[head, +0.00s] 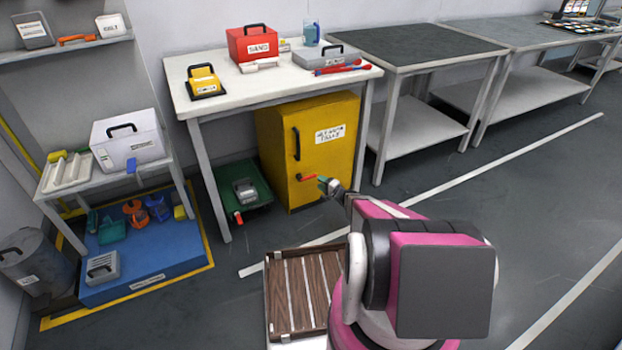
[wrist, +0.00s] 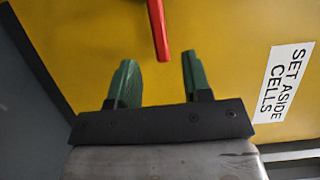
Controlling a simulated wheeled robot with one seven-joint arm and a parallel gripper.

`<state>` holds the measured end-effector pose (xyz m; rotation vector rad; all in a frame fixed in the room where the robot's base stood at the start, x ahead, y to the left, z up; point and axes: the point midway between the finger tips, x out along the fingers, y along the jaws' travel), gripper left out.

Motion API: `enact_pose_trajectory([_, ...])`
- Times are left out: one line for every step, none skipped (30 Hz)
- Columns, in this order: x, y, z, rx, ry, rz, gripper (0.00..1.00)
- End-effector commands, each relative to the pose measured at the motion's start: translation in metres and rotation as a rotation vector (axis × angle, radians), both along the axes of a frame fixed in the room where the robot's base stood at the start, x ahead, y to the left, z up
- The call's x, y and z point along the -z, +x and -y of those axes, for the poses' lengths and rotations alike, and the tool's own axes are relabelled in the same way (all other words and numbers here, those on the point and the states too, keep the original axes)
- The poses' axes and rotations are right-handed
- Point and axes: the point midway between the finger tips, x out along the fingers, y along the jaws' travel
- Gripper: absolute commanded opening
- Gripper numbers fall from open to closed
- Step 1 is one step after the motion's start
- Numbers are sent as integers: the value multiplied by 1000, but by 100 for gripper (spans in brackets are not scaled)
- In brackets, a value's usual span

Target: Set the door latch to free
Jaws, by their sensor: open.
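The yellow cabinet (head: 340,165) stands under the white table, its door closed as far as I can see. Its red door latch (head: 308,177) is a lever lying about level, below the black door handle (head: 297,143). In the wrist view the red latch (wrist: 158,30) comes down from the top edge, and its tip ends just beyond the gap between my fingers. My gripper (head: 327,186) is just right of the latch in the head view. In the wrist view my gripper (wrist: 158,72) has its two green fingers apart, with nothing between them. Latch and fingers look apart.
A white label (wrist: 285,83) on the door reads "SET ASIDE CELLS". A green cart (head: 246,215) with a grey box stands left of the cabinet.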

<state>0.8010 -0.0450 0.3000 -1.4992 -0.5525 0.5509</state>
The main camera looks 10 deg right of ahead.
Motion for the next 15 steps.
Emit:
enact_pose_trajectory([1,10,-7,-3,0,1,45])
enact_pose_trajectory([1,14,-11,-3,0,1,45])
enact_pose_trajectory([1,19,-15,-3,-1,1,45])
enact_pose_trajectory([2,23,-19,-3,0,0,45])
enact_pose_trajectory([2,27,-22,-3,-1,-1,45])
enact_pose_trajectory([2,31,-27,-3,-1,-1,45])
enact_pose_trajectory([1,35,-29,-3,0,0,45])
enact_pose_trajectory([1,38,-32,-3,0,0,45])
enact_pose_trajectory([1,42,-35,-2,0,0,45])
enact_pose_trajectory([1,44,-37,-2,0,0,45])
enact_pose_trajectory([1,47,-39,-2,0,0,45])
enact_pose_trajectory([1,49,-42,-2,-1,-1,45])
enact_pose_trajectory([1,51,-43,-2,-1,-1,45])
enact_pose_trajectory([1,52,-45,-2,-1,-1,45])
enact_pose_trajectory([0,53,-46,-2,-1,-1,45])
